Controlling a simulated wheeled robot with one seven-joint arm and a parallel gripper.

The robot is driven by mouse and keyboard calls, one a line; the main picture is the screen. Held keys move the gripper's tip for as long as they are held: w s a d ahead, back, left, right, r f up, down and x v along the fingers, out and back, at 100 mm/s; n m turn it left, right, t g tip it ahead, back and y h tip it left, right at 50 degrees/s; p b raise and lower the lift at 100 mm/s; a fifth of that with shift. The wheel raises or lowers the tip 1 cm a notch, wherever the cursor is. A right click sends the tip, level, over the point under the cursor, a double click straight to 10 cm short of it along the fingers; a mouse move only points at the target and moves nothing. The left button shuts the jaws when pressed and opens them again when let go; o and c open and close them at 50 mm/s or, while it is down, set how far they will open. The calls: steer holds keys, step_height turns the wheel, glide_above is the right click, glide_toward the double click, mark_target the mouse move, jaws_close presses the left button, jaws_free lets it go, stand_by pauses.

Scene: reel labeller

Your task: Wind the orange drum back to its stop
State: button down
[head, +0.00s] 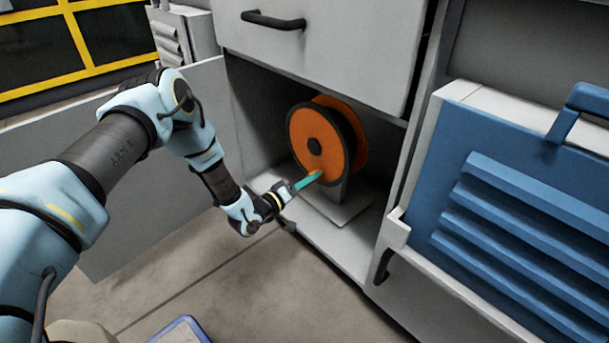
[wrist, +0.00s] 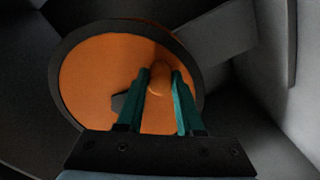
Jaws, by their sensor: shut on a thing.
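The orange drum (head: 314,134) stands upright on a grey stand inside the open cabinet bay, with a dark rim around its orange face. In the wrist view the drum face (wrist: 95,75) fills much of the left and middle. A round orange knob (wrist: 159,78) sticks out from the face, at its lower edge in the head view. My gripper (head: 316,176) reaches into the bay from the left. Its green fingers (wrist: 160,82) are shut on the knob, one on each side. A dark angular mark shows on the face behind the left finger.
The bay has a grey floor (head: 350,255), side walls and a drawer front (head: 330,40) with a black handle above. An open grey door (head: 150,200) lies left, behind my arm. A blue louvred panel (head: 510,200) stands right. A blue-edged object (head: 183,331) lies on the floor.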

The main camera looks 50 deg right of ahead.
mark_target(337, 159)
steer(key=s+n, duration=0.1)
steer(key=r+n, duration=0.1)
steer(key=s+n, duration=0.1)
steer(key=shift+s+a+r+n+p, duration=0.15)
steer(key=shift+s+r+n+p, duration=0.15)
steer(key=shift+n+p, duration=0.1)
steer(key=s+r+n, duration=0.2)
steer(key=n, duration=0.1)
steer(key=r+n, duration=0.1)
steer(key=n, duration=0.1)
steer(key=s+r+n, duration=0.1)
steer(key=n, duration=0.1)
steer(key=shift+a+r+p, duration=0.1)
steer(key=shift+r+p, duration=0.05)
steer(key=shift+p, duration=0.15)
steer(key=shift+s+r+n, duration=0.15)
steer(key=shift+r+n, duration=1.05)
steer(key=shift+n, duration=0.4)
steer(key=c, duration=0.5)
jaws_free()
steer(key=shift+r, duration=0.1)
steer(key=shift+c, duration=0.2)
